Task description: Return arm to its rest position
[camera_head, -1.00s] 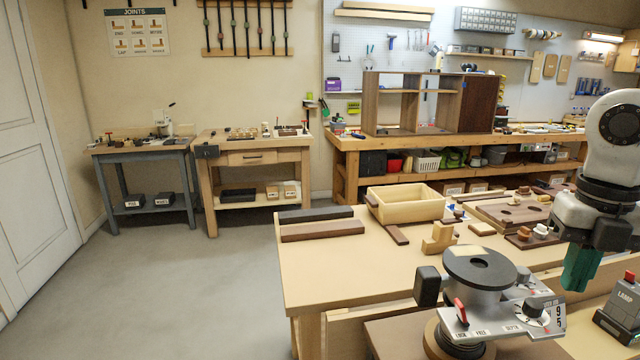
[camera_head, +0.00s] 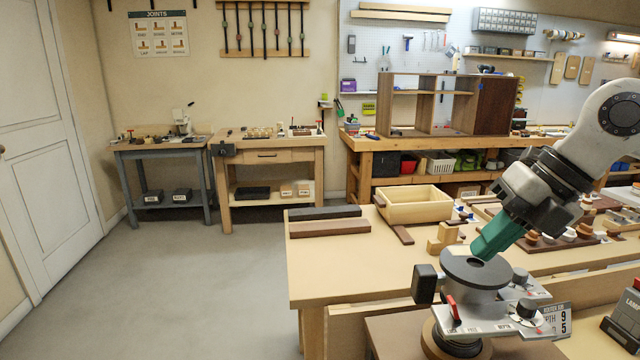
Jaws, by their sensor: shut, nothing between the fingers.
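My arm (camera_head: 600,130) comes in from the right edge and bends down to the left. My gripper (camera_head: 484,252) has green fingers and points down-left. The fingers look closed together, with nothing seen between them. In the picture their tips overlap the far edge of the black round disc (camera_head: 476,270) of the grey router-like tool in front; whether they touch it I cannot tell.
The bench (camera_head: 320,280) holds a pale wooden box (camera_head: 414,206), two dark boards (camera_head: 325,213), and a small light block (camera_head: 442,236). A lamp switch box (camera_head: 626,315) stands at the right. Floor (camera_head: 200,290) is clear on the left. An open cabinet (camera_head: 440,105) stands behind.

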